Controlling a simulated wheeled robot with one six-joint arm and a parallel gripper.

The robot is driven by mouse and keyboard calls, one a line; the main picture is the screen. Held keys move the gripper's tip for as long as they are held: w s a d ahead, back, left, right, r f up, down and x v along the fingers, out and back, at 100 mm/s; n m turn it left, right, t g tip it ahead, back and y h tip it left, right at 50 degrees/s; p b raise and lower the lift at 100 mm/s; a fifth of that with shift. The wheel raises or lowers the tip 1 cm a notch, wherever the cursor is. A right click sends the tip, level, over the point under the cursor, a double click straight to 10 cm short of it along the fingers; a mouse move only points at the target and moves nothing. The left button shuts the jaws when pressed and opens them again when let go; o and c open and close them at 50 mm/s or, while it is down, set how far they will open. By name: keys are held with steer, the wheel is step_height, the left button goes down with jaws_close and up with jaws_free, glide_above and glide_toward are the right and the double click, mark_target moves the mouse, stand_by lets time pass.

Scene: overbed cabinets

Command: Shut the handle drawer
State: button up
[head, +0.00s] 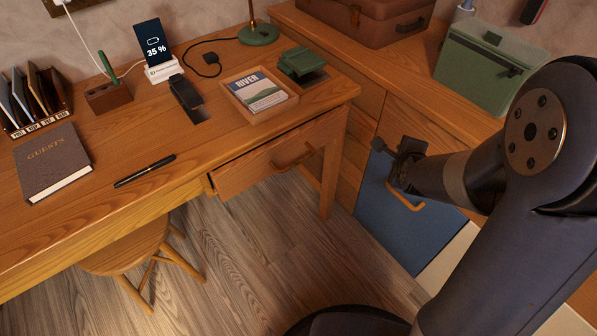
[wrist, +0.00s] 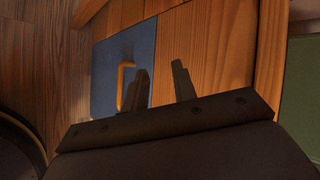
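The wooden desk drawer (head: 250,172) has a bent wood-coloured handle (head: 295,158) on its front. Its left end appears to stand out a little from the desk frame, so it looks partly open. My gripper (head: 398,160) is to the right of this drawer, apart from it, in front of the side cabinet. In the wrist view my gripper (wrist: 160,66) has its two dark fingers spread with nothing between them. A blue panel (head: 440,232) with a similar orange handle (head: 405,196) is below my gripper; it also shows in the wrist view (wrist: 105,75).
The desk (head: 215,140) carries a book tray (head: 270,115), a guest book (head: 50,160), a pen (head: 145,170) and a phone stand (head: 163,70). A stool (head: 128,247) is under the desk. A green box (head: 480,70) stands on the side cabinet. Floor (head: 270,260) before the drawer is clear.

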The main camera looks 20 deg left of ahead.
steer(key=s+a+f+n+t+y+b, duration=0.1)
steer(key=s+a+n+y+b, duration=0.1)
steer(key=a+n, duration=0.15)
steer(key=s+a+n+t+y+b, duration=0.1)
steer(key=s+a+n+y+b, duration=0.1)
steer(key=a+y, duration=0.15)
steer(key=n+g+y+b, duration=0.3)
steer(key=n+y, duration=0.3)
glide_toward(298, 161)
steer(key=shift+m+h, duration=0.25)
steer(key=b+x, duration=0.3)
steer(key=x, duration=0.7)
steer(key=shift+w+a+f+b, duration=0.1)
steer(key=shift+a+b, duration=0.05)
steer(key=shift+b, duration=0.25)
jaws_close()
